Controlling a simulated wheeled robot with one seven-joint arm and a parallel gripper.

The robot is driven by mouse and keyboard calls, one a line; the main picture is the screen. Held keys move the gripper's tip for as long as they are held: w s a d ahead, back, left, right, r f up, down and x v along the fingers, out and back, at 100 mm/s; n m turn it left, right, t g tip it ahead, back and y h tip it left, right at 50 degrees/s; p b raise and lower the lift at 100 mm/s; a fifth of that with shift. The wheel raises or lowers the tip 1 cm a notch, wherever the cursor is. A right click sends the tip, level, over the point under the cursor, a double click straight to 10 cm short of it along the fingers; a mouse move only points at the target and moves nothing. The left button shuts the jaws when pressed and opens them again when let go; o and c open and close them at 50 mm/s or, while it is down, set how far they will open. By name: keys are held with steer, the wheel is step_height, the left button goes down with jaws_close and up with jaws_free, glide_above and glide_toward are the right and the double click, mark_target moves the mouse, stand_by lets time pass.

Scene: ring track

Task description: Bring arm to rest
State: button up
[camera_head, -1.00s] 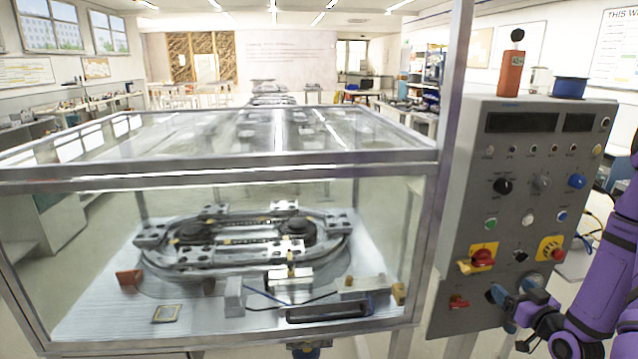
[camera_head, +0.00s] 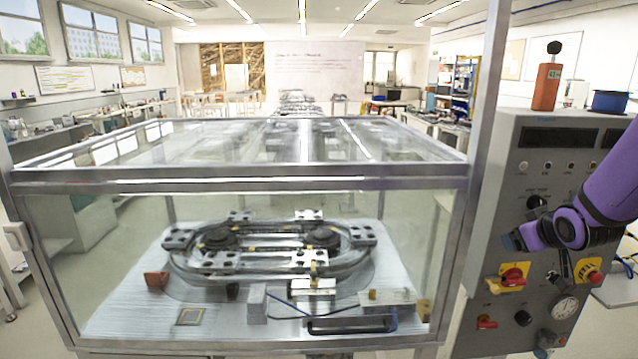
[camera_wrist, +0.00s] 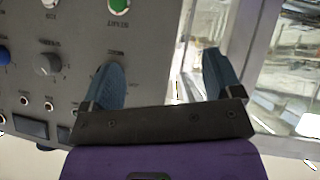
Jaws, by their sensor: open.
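My purple arm (camera_head: 606,196) reaches in from the right edge in the head view. My gripper (camera_head: 514,240) is in front of the grey control panel (camera_head: 509,200), at mid-height and seen from the side. In the wrist view its two blue-grey fingers stand wide apart, and my gripper (camera_wrist: 162,78) holds nothing. The panel face (camera_wrist: 50,85) lies behind the left finger. The clear case's metal frame and glass are behind the right finger. Whether a fingertip touches the panel cannot be told.
A glass case (camera_head: 240,176) with an oval ring track (camera_head: 270,245) stands left of the panel. A metal post (camera_head: 487,100) rises between them. The panel carries a red-on-yellow switch (camera_head: 513,276), a gauge (camera_head: 565,307) and several knobs.

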steer(key=s+a+r+m+g, duration=0.2)
steer(key=s+a+r+g, duration=0.1)
steer(key=s+a+r, duration=0.65)
steer(key=s+a+r+g+y, duration=0.1)
steer(key=s+a, duration=0.3)
steer(key=s, duration=0.4)
steer(key=s+a+r+g+y, duration=0.1)
steer(key=s+a+r, duration=0.2)
steer(key=s, duration=0.5)
steer(key=shift+s+a+r, duration=0.15)
steer(key=shift+s+a, duration=0.05)
steer(key=shift+a, duration=0.2)
